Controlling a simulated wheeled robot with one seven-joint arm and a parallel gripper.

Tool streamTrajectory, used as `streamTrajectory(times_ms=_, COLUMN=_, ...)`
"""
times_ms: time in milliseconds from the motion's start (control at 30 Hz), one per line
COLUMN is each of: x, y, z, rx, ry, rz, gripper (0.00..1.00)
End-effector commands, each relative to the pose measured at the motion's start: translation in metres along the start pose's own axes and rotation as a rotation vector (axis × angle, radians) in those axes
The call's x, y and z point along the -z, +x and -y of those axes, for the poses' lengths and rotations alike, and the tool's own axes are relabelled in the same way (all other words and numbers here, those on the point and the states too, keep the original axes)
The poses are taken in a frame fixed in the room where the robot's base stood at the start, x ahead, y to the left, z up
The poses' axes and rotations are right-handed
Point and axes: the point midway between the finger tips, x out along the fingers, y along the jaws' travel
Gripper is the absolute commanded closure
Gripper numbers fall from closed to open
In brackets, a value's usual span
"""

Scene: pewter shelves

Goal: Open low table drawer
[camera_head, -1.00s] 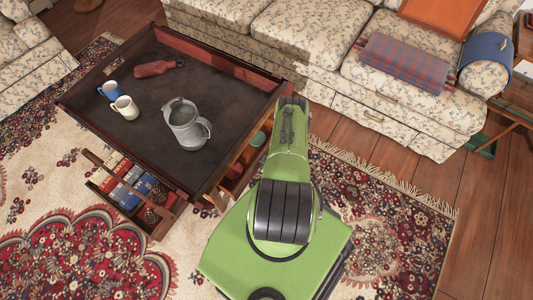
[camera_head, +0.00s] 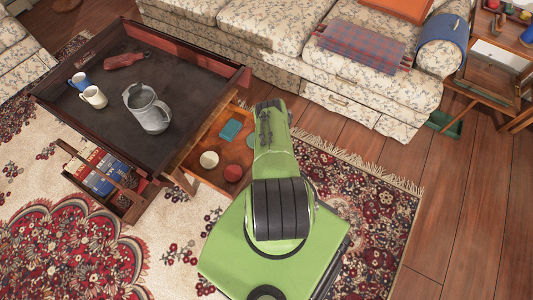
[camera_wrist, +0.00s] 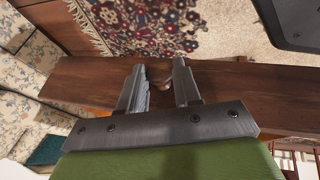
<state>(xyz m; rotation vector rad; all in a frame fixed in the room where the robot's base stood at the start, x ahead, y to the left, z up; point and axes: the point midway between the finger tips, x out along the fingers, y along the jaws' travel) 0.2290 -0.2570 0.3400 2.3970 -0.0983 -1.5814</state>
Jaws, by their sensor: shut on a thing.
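The low table (camera_head: 85,103) has a dark top with a raised reddish wooden rim. Its right-side drawer (camera_head: 205,173) stands pulled out, with a white round thing, a red round thing and a teal item inside. In the wrist view the drawer's dark wooden front (camera_wrist: 88,82) runs across the picture. My gripper (camera_wrist: 160,68) straddles the top of this front, shut on a small brownish knob (camera_wrist: 166,83) between its fingers. In the head view my green arm hides the gripper and the drawer's right end.
A second, narrow drawer (camera_head: 72,171) with books stands out on the table's front side. A grey pitcher (camera_head: 150,110), two mugs (camera_head: 94,97) and a red-handled tool (camera_head: 124,61) are on the top. A floral sofa (camera_head: 270,35) stands behind. Wooden floor lies clear at right (camera_head: 450,220).

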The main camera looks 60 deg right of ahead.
Motion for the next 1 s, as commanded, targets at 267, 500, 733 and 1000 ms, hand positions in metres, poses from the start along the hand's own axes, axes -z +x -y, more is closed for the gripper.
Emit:
streamTrajectory(times_ms=267, x=0.001, y=0.000, z=-0.001, rx=-0.003, ry=0.000, rz=-0.002, gripper=1.00)
streamTrajectory(times_ms=500, x=0.001, y=0.000, z=-0.001, rx=-0.003, ry=0.000, rz=-0.002, gripper=0.57)
streamTrajectory(times_ms=733, x=0.001, y=0.000, z=0.000, rx=-0.001, ry=0.001, rz=-0.002, gripper=0.42)
streamTrajectory(times_ms=1000, x=0.002, y=-0.017, z=0.000, rx=0.002, ry=0.000, rz=0.000, gripper=0.42)
